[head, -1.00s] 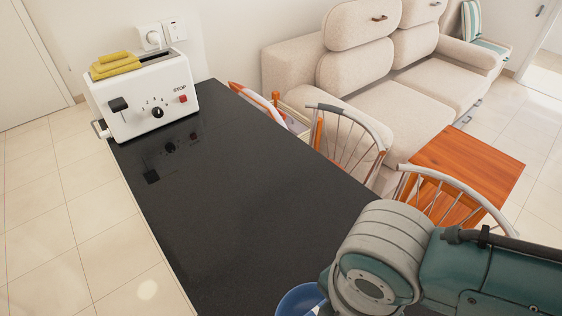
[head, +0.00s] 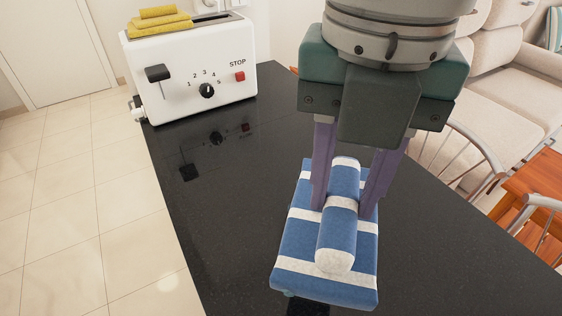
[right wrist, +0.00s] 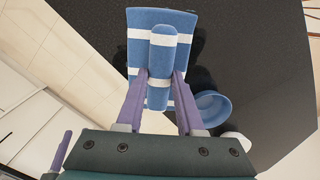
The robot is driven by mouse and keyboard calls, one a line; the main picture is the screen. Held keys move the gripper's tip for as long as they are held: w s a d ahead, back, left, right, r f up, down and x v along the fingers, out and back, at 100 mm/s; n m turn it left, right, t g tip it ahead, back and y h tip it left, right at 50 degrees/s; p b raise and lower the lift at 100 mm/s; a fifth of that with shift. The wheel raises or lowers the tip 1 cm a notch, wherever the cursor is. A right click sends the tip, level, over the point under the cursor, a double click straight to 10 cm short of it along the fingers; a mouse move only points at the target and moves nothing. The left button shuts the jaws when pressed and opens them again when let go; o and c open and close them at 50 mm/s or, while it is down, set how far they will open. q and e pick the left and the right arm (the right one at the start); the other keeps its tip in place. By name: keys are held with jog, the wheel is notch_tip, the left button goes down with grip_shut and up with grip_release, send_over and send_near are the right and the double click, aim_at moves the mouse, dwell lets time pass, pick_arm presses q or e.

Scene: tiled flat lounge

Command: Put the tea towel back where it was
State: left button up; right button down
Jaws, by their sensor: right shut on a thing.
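The blue tea towel with white stripes (head: 290,250) is a folded pad with a roll on top. My right gripper (head: 340,205) points down and is shut on the roll, one purple finger on each side. The towel is over the black counter; it looks raised, but the gap is hard to judge. It also shows in the right wrist view (right wrist: 140,55), between the fingers (right wrist: 161,78). A single purple finger (right wrist: 64,150) at the lower left of the right wrist view looks like part of my left gripper; its opening cannot be seen.
A white toaster (head: 190,75) stands at the counter's far end, with a folded yellow cloth (head: 160,22) on top. A blue bowl (right wrist: 213,108) and a white item (right wrist: 236,142) are near the towel. The black counter (head: 225,215) is clear between towel and toaster. Chairs stand right.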

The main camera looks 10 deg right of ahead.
jog(key=shift+s+f+b, duration=0.1)
jog(key=shift+f+b, duration=1)
jog(key=shift+f, duration=7.15)
jog(key=c, duration=1)
grip_release()
jog(key=shift+f, duration=0.15)
jog(key=o, duration=0.5)
jog(key=shift+c, duration=0.2)
